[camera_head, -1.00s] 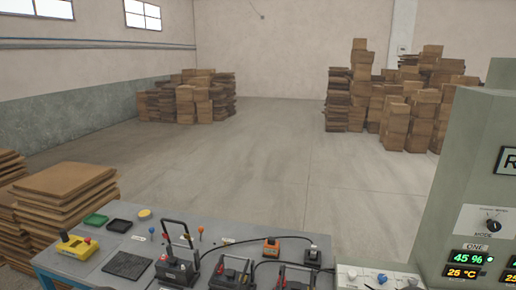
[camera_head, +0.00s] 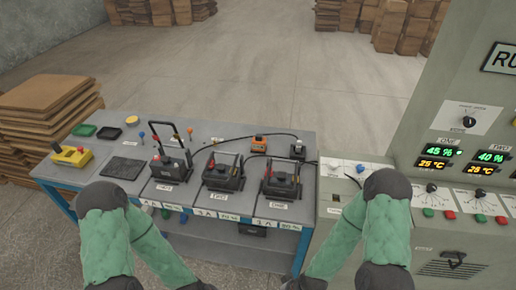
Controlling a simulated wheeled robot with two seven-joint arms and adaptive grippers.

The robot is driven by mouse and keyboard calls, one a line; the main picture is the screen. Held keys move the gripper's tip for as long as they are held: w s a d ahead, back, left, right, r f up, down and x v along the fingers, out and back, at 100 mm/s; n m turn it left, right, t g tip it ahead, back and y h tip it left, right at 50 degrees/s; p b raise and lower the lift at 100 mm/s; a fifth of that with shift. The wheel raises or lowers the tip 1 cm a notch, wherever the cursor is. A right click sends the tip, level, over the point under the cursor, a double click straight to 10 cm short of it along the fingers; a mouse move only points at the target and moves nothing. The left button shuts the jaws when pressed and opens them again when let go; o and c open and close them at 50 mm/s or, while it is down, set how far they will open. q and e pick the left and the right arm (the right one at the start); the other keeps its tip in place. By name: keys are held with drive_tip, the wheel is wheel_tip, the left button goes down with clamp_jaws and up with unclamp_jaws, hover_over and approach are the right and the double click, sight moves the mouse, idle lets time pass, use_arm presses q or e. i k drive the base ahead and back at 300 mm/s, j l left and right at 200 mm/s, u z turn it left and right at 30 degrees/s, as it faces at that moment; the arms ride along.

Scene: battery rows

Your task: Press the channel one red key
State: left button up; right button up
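The grey control cabinet at the right has a display labelled ONE (camera_head: 440,151) reading 45 % and 25 °C. Below it are a black knob (camera_head: 431,187), a green key (camera_head: 428,213) and a red key (camera_head: 449,215), the red one to the right of the green one. Whether the red key is pressed in is too small to tell. My green left arm is at the lower left and my green right arm is in front of the cabinet's left side.
A grey workbench (camera_head: 215,136) at the left carries several black battery units (camera_head: 222,172), cables and a yellow box (camera_head: 72,155). Cardboard stacks (camera_head: 50,110) stand beyond the bench.

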sight(450, 214)
drive_tip(key=z, duration=1.85)
